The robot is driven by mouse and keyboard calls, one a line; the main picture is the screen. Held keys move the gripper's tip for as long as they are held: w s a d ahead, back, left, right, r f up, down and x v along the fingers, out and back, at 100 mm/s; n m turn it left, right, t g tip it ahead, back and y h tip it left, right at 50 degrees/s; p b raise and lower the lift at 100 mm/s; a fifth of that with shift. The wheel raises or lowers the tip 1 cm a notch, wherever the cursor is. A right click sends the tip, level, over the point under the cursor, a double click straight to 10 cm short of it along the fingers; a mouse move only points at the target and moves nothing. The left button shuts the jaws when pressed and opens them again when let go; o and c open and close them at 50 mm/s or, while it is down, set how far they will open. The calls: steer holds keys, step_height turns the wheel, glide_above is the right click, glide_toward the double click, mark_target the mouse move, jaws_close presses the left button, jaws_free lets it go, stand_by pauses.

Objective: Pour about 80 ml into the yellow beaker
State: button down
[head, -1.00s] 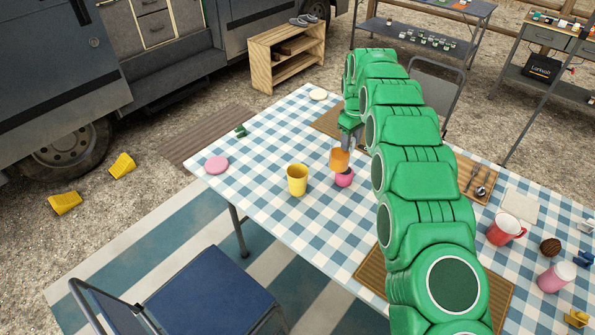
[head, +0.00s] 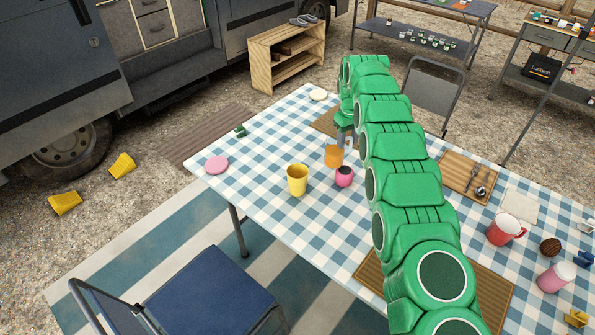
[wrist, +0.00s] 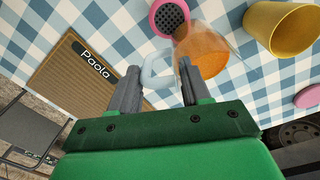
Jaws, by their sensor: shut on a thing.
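My gripper (wrist: 158,90) is shut on the pale handle of a clear jug (wrist: 158,70) holding orange-brown liquid. In the head view the jug (head: 334,155) is just behind and left of a small pink cup (head: 344,177) with a dark top. I cannot tell if the jug is tilted or touches the table. The yellow beaker (head: 297,180) stands upright on the table, left of the jug and apart from it. In the wrist view the yellow beaker (wrist: 282,28) is at upper right, and the pink cup (wrist: 168,20), with a dark dotted top, is beside the jug.
A pink disc (head: 216,165) and a small green object (head: 240,131) lie on the checked tablecloth at left. A placemat (wrist: 75,80) with a "Paola" label is near my gripper. A red mug (head: 505,229) stands at right. The cloth around the beaker is mostly clear.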

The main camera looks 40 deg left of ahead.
mark_target(327, 146)
steer(key=shift+s+a+r+t+h, duration=0.1)
steer(key=shift+s+a+t+h, duration=0.15)
steer(key=shift+s+t, duration=0.25)
steer(key=shift+s+a+t+h, duration=0.15)
steer(key=shift+s+a+t, duration=0.05)
steer(key=shift+s+t, duration=0.3)
steer(key=s+t, duration=0.1)
steer(key=s+a+r+t+h, duration=0.1)
steer(key=shift+s+a+r+t, duration=0.1)
steer(key=shift+s+t, duration=0.25)
steer(key=shift+t, duration=0.05)
steer(key=s+f+t, duration=0.1)
steer(key=s+a+t+h, duration=0.1)
steer(key=shift+s+a+f, duration=0.15)
steer(key=shift+s+f, duration=0.15)
steer(key=shift+f, duration=0.1)
steer(key=shift+s+a+r+t+h, duration=0.2)
steer(key=shift+s+r+t+h, duration=0.4)
steer(key=shift+t, duration=0.4)
steer(key=shift+s+a+r+t, duration=0.2)
steer(key=shift+s+r+t, duration=0.05)
steer(key=shift+r+t, duration=0.3)
steer(key=shift+s+a+r+t+h+b, duration=0.15)
steer(key=shift+s+r+t+h+b, duration=0.15)
steer(key=shift+t+h, duration=0.3)
